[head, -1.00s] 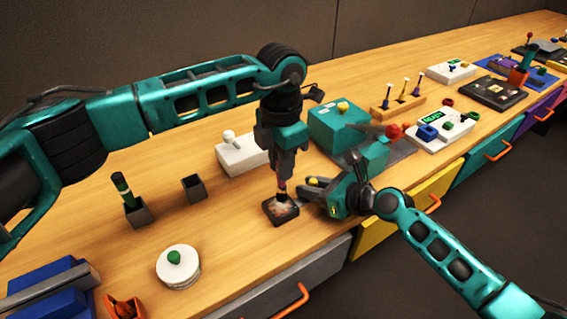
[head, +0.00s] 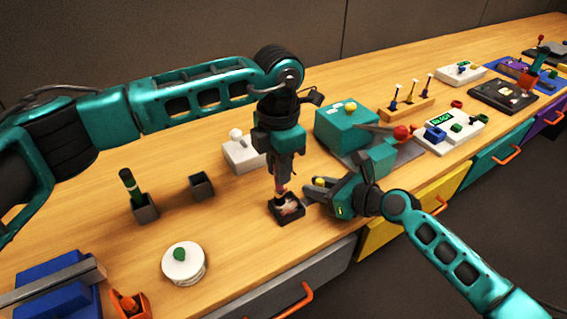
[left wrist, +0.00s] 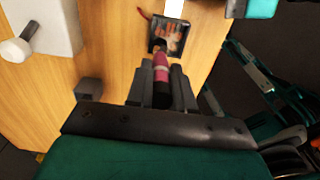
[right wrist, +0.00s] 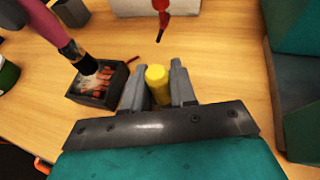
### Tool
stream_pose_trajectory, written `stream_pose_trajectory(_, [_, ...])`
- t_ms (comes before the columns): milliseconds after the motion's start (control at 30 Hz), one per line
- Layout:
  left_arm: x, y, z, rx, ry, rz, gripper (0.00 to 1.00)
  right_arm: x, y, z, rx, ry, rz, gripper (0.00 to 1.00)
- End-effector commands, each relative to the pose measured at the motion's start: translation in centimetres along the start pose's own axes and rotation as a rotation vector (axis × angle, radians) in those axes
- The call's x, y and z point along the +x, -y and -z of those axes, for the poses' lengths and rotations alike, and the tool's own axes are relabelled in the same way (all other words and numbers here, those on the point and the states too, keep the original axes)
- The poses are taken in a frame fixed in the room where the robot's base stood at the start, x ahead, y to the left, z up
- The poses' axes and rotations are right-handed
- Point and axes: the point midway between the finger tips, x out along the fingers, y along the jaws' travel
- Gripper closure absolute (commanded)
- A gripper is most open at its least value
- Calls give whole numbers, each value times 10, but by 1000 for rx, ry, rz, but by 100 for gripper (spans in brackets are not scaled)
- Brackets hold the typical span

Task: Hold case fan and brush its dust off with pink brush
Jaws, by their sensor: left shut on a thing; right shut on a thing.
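The case fan (head: 290,212) is a small dark square frame lying on the bench, with reddish and pale grey patches inside. It also shows in the left wrist view (left wrist: 167,36) and the right wrist view (right wrist: 97,84). My left gripper (head: 280,178) is shut on the pink brush (left wrist: 161,68), which points down with its bristles at the fan's face. My right gripper (right wrist: 158,88) is shut on a yellow cylinder (right wrist: 157,84) just right of the fan. Whether the cylinder joins the fan is hidden.
A white joystick box (head: 240,157) stands behind my left gripper. A teal box (head: 346,127) and grey plate lie right. The front edge is close to the fan.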

Motion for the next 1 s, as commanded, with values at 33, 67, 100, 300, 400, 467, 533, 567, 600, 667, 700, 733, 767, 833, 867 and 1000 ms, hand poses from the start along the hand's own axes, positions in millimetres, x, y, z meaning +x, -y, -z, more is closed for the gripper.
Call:
stream_pose_trajectory(33, [0,0,2,0,0,0,100,0,0,0,0,0,1,100])
stream_pose_trajectory(67, [0,0,3,0,0,0,100,0,0,0,0,0,1,100])
stream_pose_trajectory(100, [0,0,4,0,0,0,100,0,0,0,0,0,1,100])
stream_pose_trajectory(300, [-1,0,3,0,1,0,100,0,0,0,0,0,1,100])
stream_pose_trajectory(400, [-1,1,3,1,1,0,100,0,0,0,0,0,0,100])
stream_pose_trajectory(467, [0,4,2,2,1,0,100,0,0,0,0,0,0,100])
stream_pose_trajectory(533, [0,7,2,2,2,0,100,0,0,0,0,0,0,100])
stream_pose_trajectory(567, [0,8,2,2,2,0,100,0,0,0,0,0,0,100])
stream_pose_trajectory(600, [0,10,2,2,2,0,100,0,0,0,0,0,0,100])
stream_pose_trajectory(667, [1,12,2,2,2,0,100,0,0,0,0,0,0,100])
stream_pose_trajectory(700, [1,12,2,1,2,0,100,0,0,0,0,0,0,100])
stream_pose_trajectory(733, [1,12,2,1,1,0,100,0,0,0,0,0,0,100])
stream_pose_trajectory(767, [1,12,2,1,1,0,100,0,0,0,0,0,0,100])
stream_pose_trajectory(833, [1,12,2,1,1,0,100,0,0,0,0,0,0,100])
stream_pose_trajectory(867, [1,12,2,1,1,0,100,0,0,0,0,0,0,100])
stream_pose_trajectory(1000, [1,14,2,2,1,1,100,0,0,0,0,0,0,100])
